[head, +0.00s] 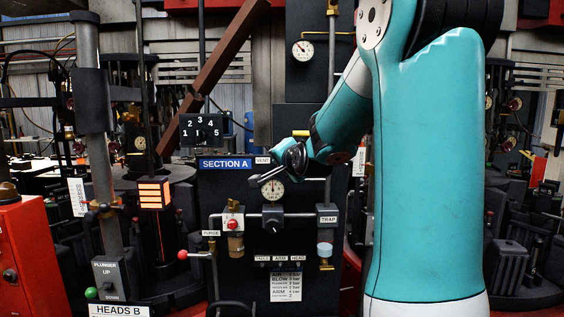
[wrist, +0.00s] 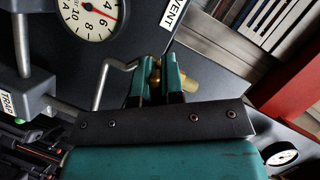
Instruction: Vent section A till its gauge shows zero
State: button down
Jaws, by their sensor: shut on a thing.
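The section A panel carries a blue SECTION A sign (head: 224,164) and a VENT label (head: 263,160). A white round gauge (head: 272,190) sits just below the label; it also shows, cut by the top edge, in the wrist view (wrist: 90,16). Its reading is too small or cut off to tell surely. My gripper (wrist: 160,78) is shut on the brass vent valve (wrist: 189,84) beside the VENT label. The fingers hide part of the valve. In the head view my gripper (head: 271,167) is at the panel's upper right, just above the gauge.
Below the gauge are a dark regulator (head: 272,218), the TRAP block (head: 327,218) and a red-ball lever (head: 183,255) near PURGE. A second gauge (head: 303,50) hangs above. A brown diagonal beam (head: 212,75) crosses behind. A glowing orange mould (head: 154,194) stands left.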

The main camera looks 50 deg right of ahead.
jog(key=n+g+b, duration=0.1)
jog(key=n, duration=0.1)
jog(key=n+g+h, duration=0.1)
jog(key=n+g, duration=0.1)
jog(key=n, duration=0.1)
jog(key=n+g+h+b, duration=0.1)
jog(key=n, duration=0.2)
jog(key=shift+s+d+f+g+b, duration=0.1)
jog(key=shift+s+f+g+b, duration=0.1)
jog(key=shift+f+g+b, duration=0.2)
jog(key=shift+h, duration=0.3)
dwell(0.3)
jog(key=c, duration=1.2)
grip_release()
jog(key=shift+r, duration=0.1)
jog(key=shift+c, duration=0.2)
jog(key=shift+r, duration=0.1)
